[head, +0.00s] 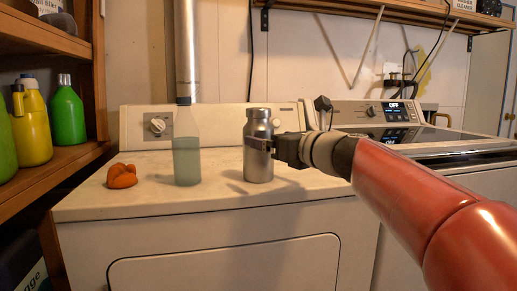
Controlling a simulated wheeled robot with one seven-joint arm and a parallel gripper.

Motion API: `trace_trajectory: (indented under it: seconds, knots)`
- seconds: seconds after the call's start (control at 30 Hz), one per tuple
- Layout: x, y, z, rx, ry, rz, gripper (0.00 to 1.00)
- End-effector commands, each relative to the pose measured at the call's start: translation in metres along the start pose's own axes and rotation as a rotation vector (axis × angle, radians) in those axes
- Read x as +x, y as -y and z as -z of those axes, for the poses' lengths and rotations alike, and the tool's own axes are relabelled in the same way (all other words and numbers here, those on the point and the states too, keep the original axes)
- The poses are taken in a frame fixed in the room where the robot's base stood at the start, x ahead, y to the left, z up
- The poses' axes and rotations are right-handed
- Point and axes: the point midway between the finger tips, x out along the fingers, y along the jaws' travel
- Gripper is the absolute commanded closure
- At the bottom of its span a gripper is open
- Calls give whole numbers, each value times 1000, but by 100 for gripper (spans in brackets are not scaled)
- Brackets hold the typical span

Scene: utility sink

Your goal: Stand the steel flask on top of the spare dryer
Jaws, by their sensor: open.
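The steel flask (258,165) stands upright on the white top of the left machine, which looks like the spare dryer (215,196). My gripper (262,144) reaches in from the right at the flask's upper body. It is open, with one finger crossing in front of the flask and the other finger hidden. I cannot tell whether the visible finger touches the flask. The flask's base appears to rest on the dryer top.
A clear bottle with greenish liquid (187,160) stands left of the flask, and a crumpled orange item (122,176) lies farther left. A second machine (440,145) with a lit display is at the right. A wooden shelf (70,160) with jugs borders the left.

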Motion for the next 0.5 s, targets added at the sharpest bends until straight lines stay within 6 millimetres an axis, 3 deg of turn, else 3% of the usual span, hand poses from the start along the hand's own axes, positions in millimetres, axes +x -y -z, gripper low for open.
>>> trace_trajectory:
  seconds: [0.33,0.5]
  knots:
    - [48,0,2,-4,-3,-2,7]
    - [61,0,2,-5,-2,-1,7]
